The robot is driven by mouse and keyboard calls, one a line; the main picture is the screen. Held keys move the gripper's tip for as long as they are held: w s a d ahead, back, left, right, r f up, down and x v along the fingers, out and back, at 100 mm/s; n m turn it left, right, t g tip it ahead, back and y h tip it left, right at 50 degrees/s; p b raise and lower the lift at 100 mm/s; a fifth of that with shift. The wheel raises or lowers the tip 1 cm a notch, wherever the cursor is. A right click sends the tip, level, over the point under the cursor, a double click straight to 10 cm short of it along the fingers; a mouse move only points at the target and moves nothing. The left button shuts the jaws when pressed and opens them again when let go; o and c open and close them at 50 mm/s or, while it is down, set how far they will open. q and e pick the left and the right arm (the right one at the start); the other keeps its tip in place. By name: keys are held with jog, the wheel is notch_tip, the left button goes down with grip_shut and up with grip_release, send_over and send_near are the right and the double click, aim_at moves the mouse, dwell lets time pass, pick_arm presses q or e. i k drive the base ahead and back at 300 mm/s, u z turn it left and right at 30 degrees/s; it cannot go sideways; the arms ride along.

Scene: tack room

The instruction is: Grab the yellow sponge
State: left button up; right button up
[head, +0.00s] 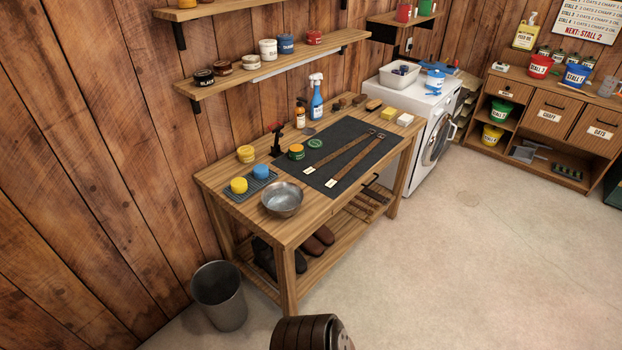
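A round yellow sponge (239,185) sits on a small dark ribbed tray (232,197) at the near left end of the wooden workbench (290,238). A round blue sponge (261,171) sits beside it on the same tray. A yellow block (388,113) lies at the bench's far right end next to a white block (405,119); I cannot tell its material.
A metal bowl (282,199) stands right of the tray, and a yellow-topped jar (245,153) stands behind it. A dark mat (345,150) with straps covers the middle. A metal bin (219,295) stands on the floor left of the bench. Open floor (470,270) lies right.

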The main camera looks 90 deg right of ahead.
aim_at(239, 185)
jog(key=z, duration=1.9)
